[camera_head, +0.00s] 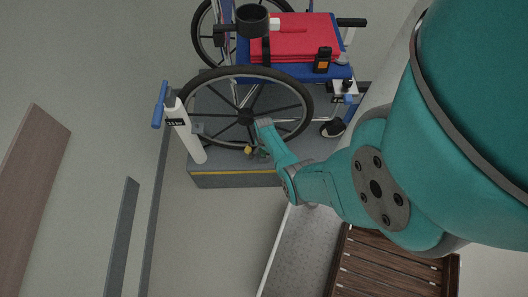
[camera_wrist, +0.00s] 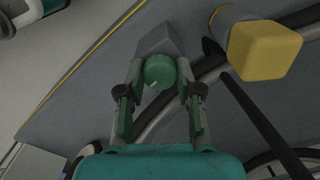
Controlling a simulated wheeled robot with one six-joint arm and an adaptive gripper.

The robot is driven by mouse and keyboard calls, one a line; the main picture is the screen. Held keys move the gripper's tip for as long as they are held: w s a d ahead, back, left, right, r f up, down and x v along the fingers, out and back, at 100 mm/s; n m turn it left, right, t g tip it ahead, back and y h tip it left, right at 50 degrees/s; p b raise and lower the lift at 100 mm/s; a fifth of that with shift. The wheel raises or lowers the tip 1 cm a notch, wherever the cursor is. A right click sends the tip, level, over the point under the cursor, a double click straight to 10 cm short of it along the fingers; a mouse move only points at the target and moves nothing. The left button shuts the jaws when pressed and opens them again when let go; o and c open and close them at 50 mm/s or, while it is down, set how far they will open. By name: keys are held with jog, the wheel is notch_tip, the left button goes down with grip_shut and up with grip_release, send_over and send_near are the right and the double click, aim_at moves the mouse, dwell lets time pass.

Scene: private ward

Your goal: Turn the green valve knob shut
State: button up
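The green valve knob (camera_wrist: 160,71) is round, with a short pale mark near its lower left edge. It sits against a grey block in the wrist view. My gripper (camera_wrist: 160,66) has one finger on each side of it, with both fingertips right against its sides and no clear gap. In the head view my gripper (camera_head: 264,124) reaches down beside the near wheel of the wheelchair.
A yellow block-shaped knob (camera_wrist: 264,50) stands close to the right of my gripper. The wheelchair (camera_head: 298,40) carries a red folded item (camera_head: 300,28). A white cylinder (camera_head: 188,133) stands left of the wheel. A brown slatted bench (camera_head: 385,265) is at the lower right.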

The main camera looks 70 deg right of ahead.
grip_shut()
jog(key=shift+n, duration=0.4)
jog(key=n, duration=0.5)
jog(key=shift+n, duration=0.3)
jog(key=n, duration=0.4)
jog(key=shift+n, duration=0.3)
jog(key=n, duration=0.4)
jog(key=shift+n, duration=0.4)
